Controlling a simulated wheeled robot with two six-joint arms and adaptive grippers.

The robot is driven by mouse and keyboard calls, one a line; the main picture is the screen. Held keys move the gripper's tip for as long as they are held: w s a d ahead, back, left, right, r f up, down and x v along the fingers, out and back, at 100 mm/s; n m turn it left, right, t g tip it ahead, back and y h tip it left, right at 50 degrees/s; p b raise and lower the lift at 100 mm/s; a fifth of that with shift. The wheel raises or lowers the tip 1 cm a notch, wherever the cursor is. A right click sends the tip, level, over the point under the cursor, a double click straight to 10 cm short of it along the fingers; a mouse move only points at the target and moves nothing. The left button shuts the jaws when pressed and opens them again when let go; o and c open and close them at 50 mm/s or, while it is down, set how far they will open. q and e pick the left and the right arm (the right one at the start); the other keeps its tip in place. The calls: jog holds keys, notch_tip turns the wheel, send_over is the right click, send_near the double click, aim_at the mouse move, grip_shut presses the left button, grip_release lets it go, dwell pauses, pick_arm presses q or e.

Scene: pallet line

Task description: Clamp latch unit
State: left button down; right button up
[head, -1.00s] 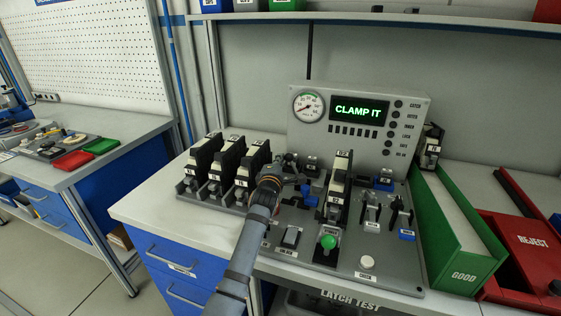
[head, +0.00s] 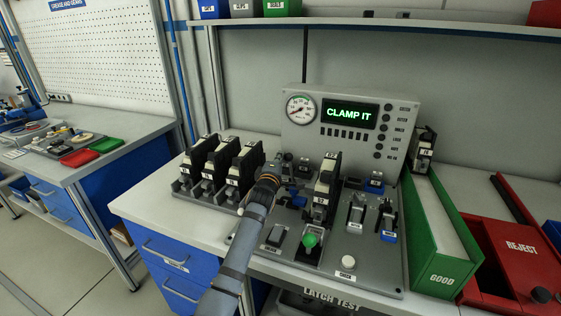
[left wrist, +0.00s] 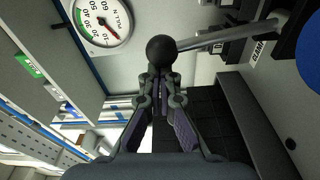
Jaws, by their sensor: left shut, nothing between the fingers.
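The latch unit (head: 325,188), a black and pale upright block, stands in the test fixture (head: 352,262). The panel display (head: 349,114) reads "CLAMP IT". My left gripper (head: 284,177) is just left of the seated unit, low over the fixture. In the left wrist view my left gripper (left wrist: 162,86) has its fingers together and empty. A black ball knob (left wrist: 161,50) on a metal lever (left wrist: 215,38) is right at the fingertips; I cannot tell whether they touch. In the head view my arm and gripper hide much of this spot. My right gripper is not seen.
Several latch units (head: 212,165) stand in a rack at the left. A green button (head: 310,240) and a pale button (head: 348,262) are at the fixture's front. A green GOOD bin (head: 443,280) and red REJECT bin (head: 518,246) lie right. The gauge (head: 300,107) is behind.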

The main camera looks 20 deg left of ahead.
pick_arm(q)
jog(key=shift+d+r+m+b, duration=0.25)
jog(key=shift+d+m+b, duration=0.3)
jog(key=shift+d, duration=0.5)
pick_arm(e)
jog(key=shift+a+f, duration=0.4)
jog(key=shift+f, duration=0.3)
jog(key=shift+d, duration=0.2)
